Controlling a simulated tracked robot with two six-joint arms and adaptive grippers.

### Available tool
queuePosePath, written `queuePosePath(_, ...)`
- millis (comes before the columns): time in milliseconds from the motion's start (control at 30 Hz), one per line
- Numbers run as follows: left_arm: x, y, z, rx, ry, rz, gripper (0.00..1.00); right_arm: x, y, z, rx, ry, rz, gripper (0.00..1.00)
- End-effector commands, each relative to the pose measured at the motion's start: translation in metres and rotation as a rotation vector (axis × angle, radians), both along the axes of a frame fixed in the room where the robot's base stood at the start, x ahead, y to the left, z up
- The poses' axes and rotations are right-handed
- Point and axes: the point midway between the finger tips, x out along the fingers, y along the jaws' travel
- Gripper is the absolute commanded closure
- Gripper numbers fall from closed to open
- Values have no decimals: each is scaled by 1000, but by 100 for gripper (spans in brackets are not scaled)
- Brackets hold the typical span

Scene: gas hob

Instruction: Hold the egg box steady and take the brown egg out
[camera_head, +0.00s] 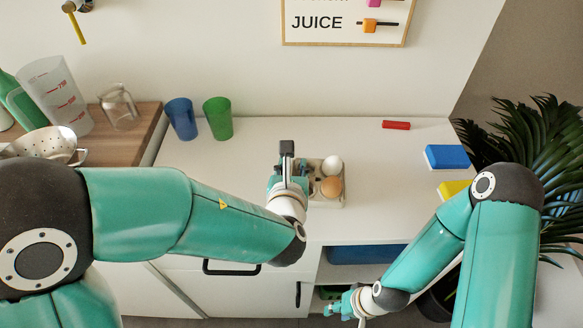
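The left side of the box is partly hidden by my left gripper and wrist. My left gripper (287,156) is at the box's left edge; I cannot tell whether it touches or how far its fingers are apart. My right gripper (336,304) is low in front of the cabinet, away from the box, with nothing visible in it; its finger gap is unclear.
A blue cup (181,118) and a green cup (218,118) stand at the back left. The counter right of the box is clear. A plant (545,150) stands beyond the right edge.

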Motion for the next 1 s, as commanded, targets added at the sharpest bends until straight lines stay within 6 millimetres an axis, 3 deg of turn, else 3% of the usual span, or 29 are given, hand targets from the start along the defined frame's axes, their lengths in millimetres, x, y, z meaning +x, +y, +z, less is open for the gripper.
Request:
queuePosePath(267,1,1,0,0,0,2,68,0,0,0,0,0,0,60)
queuePosePath(467,1,1,0,0,0,2,100,0,0,0,0,0,0,60)
queuePosePath(1000,1,1,0,0,0,2,100,0,0,0,0,0,0,60)
